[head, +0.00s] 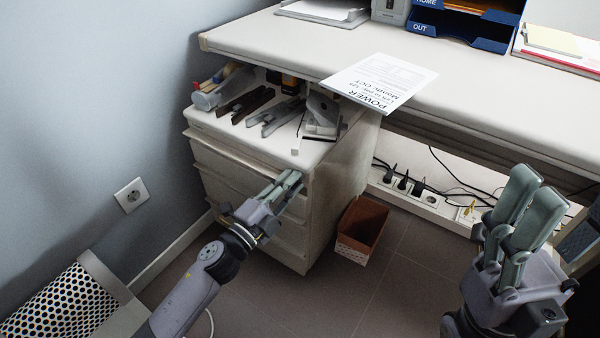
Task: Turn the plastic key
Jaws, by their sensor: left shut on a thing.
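My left gripper (290,181) reaches in from the lower left to the upper right part of the front of the white drawer unit (246,170). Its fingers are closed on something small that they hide. I cannot make out the plastic key; the fingers cover that spot of the drawer front. A small pale grey piece (295,152) shows at the unit's top front edge, just above the fingers. My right gripper (541,182) is raised at the lower right, away from the drawer unit. Its two fingers stand close together, and I cannot tell whether they touch.
Staplers (246,104) and other stationery lie on the drawer unit. A paper (380,80) lies at the edge of the white desk (460,90), beside blue trays (464,24). A brown bin (361,231) stands on the floor right of the unit, before a power strip (425,196) with cables.

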